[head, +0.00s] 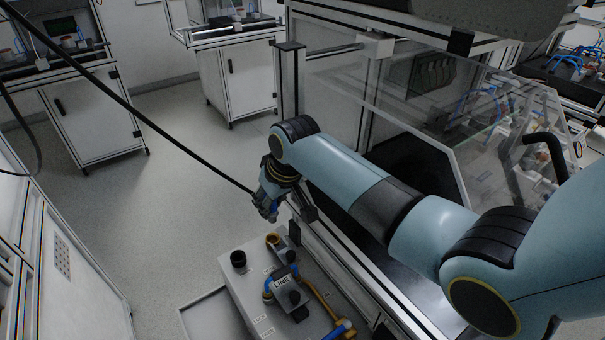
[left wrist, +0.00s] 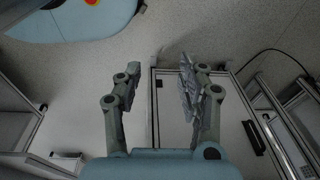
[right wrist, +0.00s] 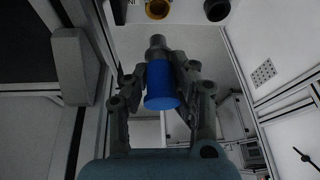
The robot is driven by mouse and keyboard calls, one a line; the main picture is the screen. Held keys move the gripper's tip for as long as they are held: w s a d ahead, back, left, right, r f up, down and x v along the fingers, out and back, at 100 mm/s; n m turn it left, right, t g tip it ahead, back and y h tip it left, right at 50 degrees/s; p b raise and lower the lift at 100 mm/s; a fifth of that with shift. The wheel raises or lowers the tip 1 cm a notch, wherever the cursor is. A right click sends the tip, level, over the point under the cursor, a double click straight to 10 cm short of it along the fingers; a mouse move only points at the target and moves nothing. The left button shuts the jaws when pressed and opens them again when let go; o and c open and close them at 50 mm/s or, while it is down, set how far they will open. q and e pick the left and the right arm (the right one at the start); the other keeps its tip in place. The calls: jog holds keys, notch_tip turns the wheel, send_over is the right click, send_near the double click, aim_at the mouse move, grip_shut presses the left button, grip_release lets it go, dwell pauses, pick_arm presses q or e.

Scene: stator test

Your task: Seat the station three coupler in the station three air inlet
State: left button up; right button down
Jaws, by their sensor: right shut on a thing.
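My right gripper (head: 268,204) is shut on a blue coupler, which shows clearly in the right wrist view (right wrist: 160,86) with its grey nose pointing toward the ports. A black hose (head: 150,122) runs to the gripper. Below it in the head view stands a grey box with a brass-rimmed port (head: 274,240) and a black round port (head: 238,260). Both also show at the top of the right wrist view, brass (right wrist: 157,8) and black (right wrist: 216,9). The coupler is apart from both; which is the station three inlet I cannot read. My left gripper (left wrist: 155,88) is open and empty.
A fitting labelled LINE (head: 283,282) with blue and brass pipes sits on the box (head: 240,296). A clear guard (head: 410,110) and a frame rail stand right of the right gripper. White cabinets (head: 92,125) stand behind; the floor at left is open.

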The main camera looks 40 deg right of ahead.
jog(key=shift+w+a, duration=0.2)
notch_tip(320, 180, down, 2)
jog(key=shift+s+b, duration=0.1)
jog(key=shift+b, duration=1.05)
jog(key=shift+f+b, duration=0.85)
jog(key=shift+b, duration=0.05)
jog(key=shift+f+b, duration=0.4)
jog(key=shift+b, duration=0.1)
pick_arm(q)
jog(key=s+f, duration=0.2)
jog(key=f, duration=0.2)
jog(key=shift+s+a+f, duration=0.3)
jog(key=shift+s+f, duration=0.1)
jog(key=shift+f, duration=0.1)
pick_arm(e)
jog(key=shift+f, duration=0.15)
pick_arm(q)
jog(key=shift+w+f, duration=0.15)
jog(key=shift+w, duration=0.05)
pick_arm(e)
jog(key=shift+f, duration=0.55)
